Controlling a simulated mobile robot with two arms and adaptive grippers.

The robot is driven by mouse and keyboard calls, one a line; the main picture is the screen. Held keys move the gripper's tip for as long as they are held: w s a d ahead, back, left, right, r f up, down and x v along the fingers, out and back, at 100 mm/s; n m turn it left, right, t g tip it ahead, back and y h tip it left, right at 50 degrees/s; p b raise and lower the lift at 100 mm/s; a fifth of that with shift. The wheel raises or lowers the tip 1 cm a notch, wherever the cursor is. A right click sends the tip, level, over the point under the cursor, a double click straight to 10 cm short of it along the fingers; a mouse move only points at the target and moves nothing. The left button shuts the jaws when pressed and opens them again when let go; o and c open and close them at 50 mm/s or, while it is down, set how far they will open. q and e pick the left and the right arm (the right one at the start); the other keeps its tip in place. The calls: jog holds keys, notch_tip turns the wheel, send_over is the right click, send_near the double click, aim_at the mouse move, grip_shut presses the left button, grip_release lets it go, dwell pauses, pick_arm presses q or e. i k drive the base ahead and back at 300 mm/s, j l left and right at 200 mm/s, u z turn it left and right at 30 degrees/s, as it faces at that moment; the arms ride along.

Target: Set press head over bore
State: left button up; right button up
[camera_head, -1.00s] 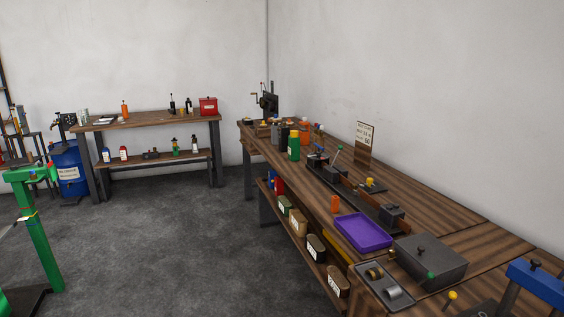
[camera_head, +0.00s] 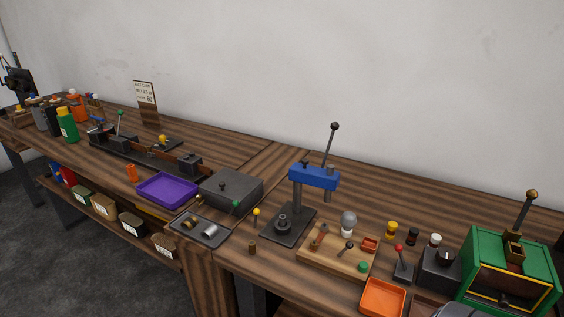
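The arbor press stands on the wooden bench right of centre. Its blue press head (camera_head: 314,178) sits on top of a dark column (camera_head: 297,198), with a black-knobbed lever (camera_head: 331,145) rising above it. The head extends to the right of the column, and a short dark ram (camera_head: 328,196) hangs from its right end. The dark press base (camera_head: 289,236) carries a round, stepped piece (camera_head: 283,222) that looks like the bore; the head's ram end is off to its right, not above it.
A wooden board (camera_head: 333,261) with small tools lies right of the press. A grey lidded box (camera_head: 231,188), purple tray (camera_head: 168,189) and grey parts tray (camera_head: 200,229) are left. An orange tray (camera_head: 382,298), black switch box (camera_head: 439,268) and green machine (camera_head: 509,270) are right.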

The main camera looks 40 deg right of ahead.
aim_at(304, 174)
jog(key=z, duration=1.55)
